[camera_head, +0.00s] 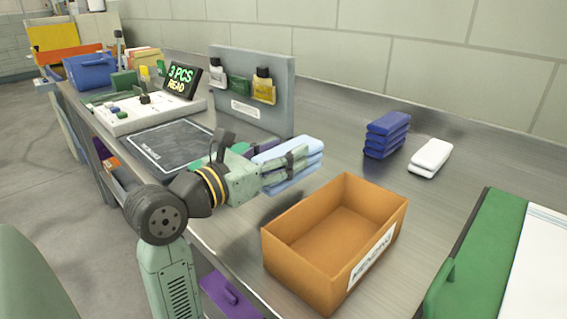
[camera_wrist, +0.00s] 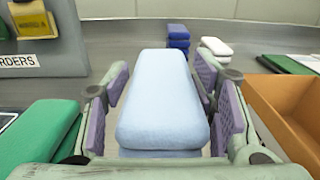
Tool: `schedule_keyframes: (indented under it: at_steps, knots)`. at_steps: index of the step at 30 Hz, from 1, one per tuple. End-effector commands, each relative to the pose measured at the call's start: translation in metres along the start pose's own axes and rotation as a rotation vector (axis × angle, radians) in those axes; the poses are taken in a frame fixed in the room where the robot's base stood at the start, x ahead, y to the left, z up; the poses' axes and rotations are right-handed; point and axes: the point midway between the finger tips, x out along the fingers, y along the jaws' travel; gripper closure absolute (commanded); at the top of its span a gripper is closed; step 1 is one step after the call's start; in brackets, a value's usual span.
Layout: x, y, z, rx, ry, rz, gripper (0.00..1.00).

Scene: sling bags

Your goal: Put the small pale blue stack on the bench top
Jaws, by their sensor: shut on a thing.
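The small pale blue stack (camera_head: 289,152) is made of folded cloths lying one on another. My gripper (camera_head: 290,165) is shut on it from its left and right sides. In the wrist view the pale blue stack (camera_wrist: 162,100) fills the space between the purple finger pads. The stack appears to be held above the metal bench top (camera_head: 335,130), to the left of the orange box. Its underside and the gap to the bench are hard to judge.
An orange box (camera_head: 385,215) with a printed label stands at the bench's front edge. A dark blue stack (camera_head: 387,135) and a white stack (camera_head: 430,157) sit at the back right. A grey upright panel (camera_head: 275,115) with bottles stands left. Bare bench lies behind the box.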

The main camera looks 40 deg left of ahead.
Motion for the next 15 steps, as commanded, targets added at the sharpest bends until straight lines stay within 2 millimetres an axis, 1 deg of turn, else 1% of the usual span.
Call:
schedule_keyframes:
  at_steps: [2,4,9,11,15]
  knots:
    - [0.005,-0.001,0.000,0.000,-0.001,0.001,0.81]
    - [0.006,0.000,-0.005,-0.002,-0.001,0.002,0.81]
    - [0.006,-0.001,-0.027,-0.005,-0.001,0.002,0.81]
    - [0.005,-0.001,-0.032,-0.002,-0.002,0.002,0.81]
    - [0.005,-0.001,-0.036,0.001,-0.002,0.002,0.81]
